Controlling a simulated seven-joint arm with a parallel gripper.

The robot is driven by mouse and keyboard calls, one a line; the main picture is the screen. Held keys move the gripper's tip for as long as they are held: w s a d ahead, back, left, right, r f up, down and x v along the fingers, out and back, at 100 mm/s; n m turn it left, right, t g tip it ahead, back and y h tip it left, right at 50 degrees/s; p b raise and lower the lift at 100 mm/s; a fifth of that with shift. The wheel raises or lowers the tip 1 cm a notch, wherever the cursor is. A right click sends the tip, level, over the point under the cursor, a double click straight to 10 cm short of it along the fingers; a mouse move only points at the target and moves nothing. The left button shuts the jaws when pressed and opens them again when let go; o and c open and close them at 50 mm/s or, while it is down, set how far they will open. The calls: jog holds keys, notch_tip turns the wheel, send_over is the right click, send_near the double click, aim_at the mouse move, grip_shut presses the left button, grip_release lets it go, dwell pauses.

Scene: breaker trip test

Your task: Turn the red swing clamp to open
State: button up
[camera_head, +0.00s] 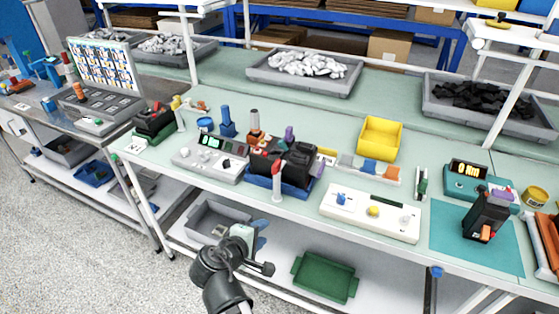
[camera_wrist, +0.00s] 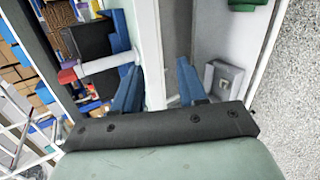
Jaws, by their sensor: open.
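The likely red swing clamp (camera_head: 277,168) is a red cap on a white upright post at the front of a blue fixture (camera_head: 290,188) on the bench. The fixture holds a black block (camera_head: 292,162). In the wrist view, a red piece (camera_wrist: 67,76) at the end of a white bar (camera_wrist: 100,65) shows at the left, beside a blue and dark body. I cannot tell the clamp's turn position. My gripper (camera_head: 263,234) is open and empty, with blue fingers. It is in front of the bench's front edge, below and left of the clamp, and apart from it.
A grey control box (camera_head: 209,158) stands left of the fixture. A white panel with knobs (camera_head: 371,211) lies to its right, and a yellow bin (camera_head: 379,138) behind. The lower shelf holds a grey bin (camera_head: 210,222) and a green tray (camera_head: 323,278). The bench's front edge is close to my gripper.

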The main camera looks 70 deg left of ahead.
aim_at(279, 165)
jog(key=w+a+r+n+t+y, duration=0.1)
jog(key=a+r+n+t+y, duration=0.35)
jog(key=r+n, duration=0.95)
jog(key=w+a+f+n, duration=0.1)
jog(key=w+a, duration=0.2)
jog(key=w+a+f+n, duration=0.1)
jog(key=w+a, duration=0.2)
jog(key=w+a+f+n, duration=0.1)
jog(key=w+a, duration=0.2)
jog(key=w, duration=0.1)
jog(key=shift+a+g+y, duration=0.15)
jog(key=shift+g+y, duration=0.2)
grip_shut()
